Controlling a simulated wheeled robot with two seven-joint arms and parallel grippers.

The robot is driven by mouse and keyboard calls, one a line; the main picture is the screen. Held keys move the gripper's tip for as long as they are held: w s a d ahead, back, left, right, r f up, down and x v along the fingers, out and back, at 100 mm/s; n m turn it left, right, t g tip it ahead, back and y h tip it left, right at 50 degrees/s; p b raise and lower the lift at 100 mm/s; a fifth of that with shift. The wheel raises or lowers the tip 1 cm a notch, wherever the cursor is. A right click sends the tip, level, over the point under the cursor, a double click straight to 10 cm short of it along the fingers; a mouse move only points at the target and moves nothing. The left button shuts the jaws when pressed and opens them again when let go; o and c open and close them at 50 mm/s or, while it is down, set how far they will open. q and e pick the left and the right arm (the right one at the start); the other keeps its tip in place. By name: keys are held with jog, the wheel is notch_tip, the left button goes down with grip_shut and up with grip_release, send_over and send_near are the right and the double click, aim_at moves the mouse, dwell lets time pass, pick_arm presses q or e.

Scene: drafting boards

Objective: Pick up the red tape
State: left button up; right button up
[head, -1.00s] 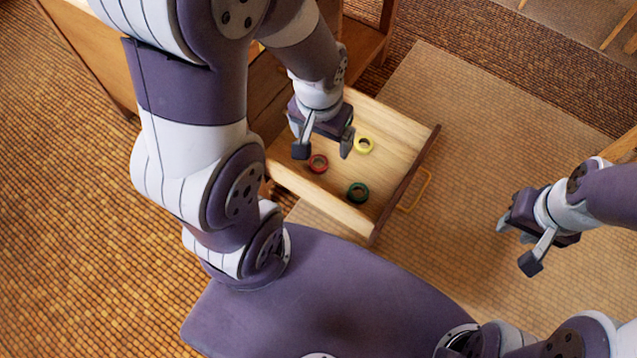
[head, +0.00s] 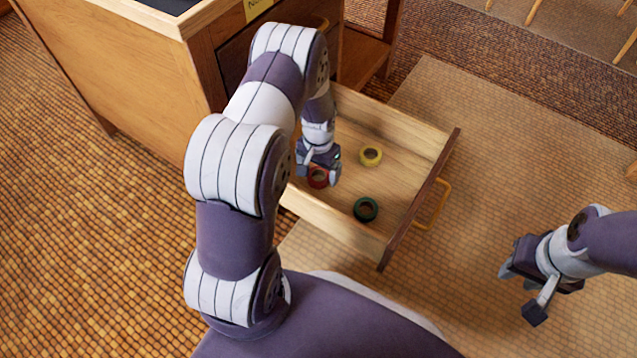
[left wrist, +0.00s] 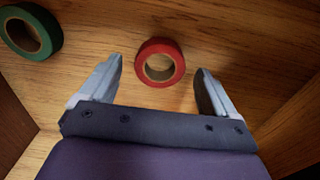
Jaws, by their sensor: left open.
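The red tape (head: 318,177) lies flat in the open drawer (head: 412,130), partly hidden by my left gripper in the head view. In the left wrist view the red tape (left wrist: 160,62) shows whole, just beyond and between the two open fingertips. My left gripper (head: 319,176) points down into the drawer above the tape and is open and empty; it also shows in the left wrist view (left wrist: 158,75). My right gripper (head: 519,291) is open and empty over the floor mat at the right.
A yellow tape (head: 371,156) and a green tape (head: 366,209) lie in the same drawer; the green tape (left wrist: 30,31) also shows in the left wrist view. The drawer walls rise around them, and a yellow handle (head: 436,204) is on its front. The wooden cabinet (head: 150,75) stands at the back left.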

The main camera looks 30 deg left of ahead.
pick_arm(q)
notch_tip(320, 180, down, 2)
jog(key=shift+f, duration=0.15)
jog(key=shift+r, duration=0.25)
jog(key=c, duration=1.1)
